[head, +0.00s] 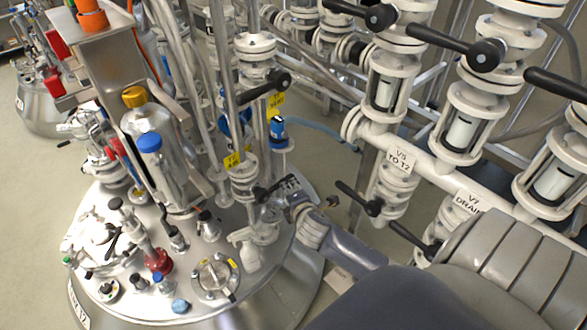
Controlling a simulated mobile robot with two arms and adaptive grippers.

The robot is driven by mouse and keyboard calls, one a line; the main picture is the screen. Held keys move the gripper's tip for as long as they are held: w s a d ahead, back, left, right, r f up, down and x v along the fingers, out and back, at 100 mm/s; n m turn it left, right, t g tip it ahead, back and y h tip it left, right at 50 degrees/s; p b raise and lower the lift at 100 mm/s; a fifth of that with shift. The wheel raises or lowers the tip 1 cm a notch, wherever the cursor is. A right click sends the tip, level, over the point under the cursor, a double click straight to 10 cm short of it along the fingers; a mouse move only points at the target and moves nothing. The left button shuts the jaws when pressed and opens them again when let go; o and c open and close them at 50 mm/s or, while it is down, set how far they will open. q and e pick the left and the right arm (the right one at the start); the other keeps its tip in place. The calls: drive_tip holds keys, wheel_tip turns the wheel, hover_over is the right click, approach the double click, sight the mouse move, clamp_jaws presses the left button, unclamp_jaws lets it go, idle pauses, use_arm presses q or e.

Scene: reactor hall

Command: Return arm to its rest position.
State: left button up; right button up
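My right arm comes in from the lower right, and its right gripper (283,190) is over the right rim of the steel reactor lid (205,275). The gripper is close beside a small black valve handle (268,190) on a white flanged valve stack (243,178). The fingers are small and dark against the handle, so I cannot tell whether they touch it or are open or shut. My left gripper is not in view.
White piping with black lever handles fills the right, including valves with labels V5 (400,160) and V7 (468,203). Open floor (35,200) shows at left.

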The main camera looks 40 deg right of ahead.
idle(0.6)
drive_tip(key=s+a+f+m+g+y, duration=0.1)
drive_tip(key=s+a+f+m+g, duration=0.1)
drive_tip(key=s+f, duration=0.55)
drive_tip(key=s+a+f+m+g+y, duration=0.15)
drive_tip(key=s+f, duration=0.25)
drive_tip(key=f, duration=0.7)
drive_tip(key=s+a+f+m+g+y, duration=0.1)
drive_tip(key=s+f+m+g, duration=0.3)
drive_tip(key=f, duration=0.6)
drive_tip(key=s+a+f+m, duration=0.2)
drive_tip(key=s+a+f, duration=0.1)
drive_tip(key=s, duration=0.6)
drive_tip(key=s+a+f+m+g+y, duration=0.1)
drive_tip(key=s+a+f+m, duration=0.1)
drive_tip(key=s+f, duration=0.3)
drive_tip(key=s+a+f+m+g, duration=0.1)
drive_tip(key=s+a+f, duration=0.3)
drive_tip(key=s, duration=1)
drive_tip(key=shift+f+m, duration=0.45)
drive_tip(key=shift+m, duration=0.1)
drive_tip(key=shift+d+y, duration=0.1)
drive_tip(key=shift+y, duration=0.15)
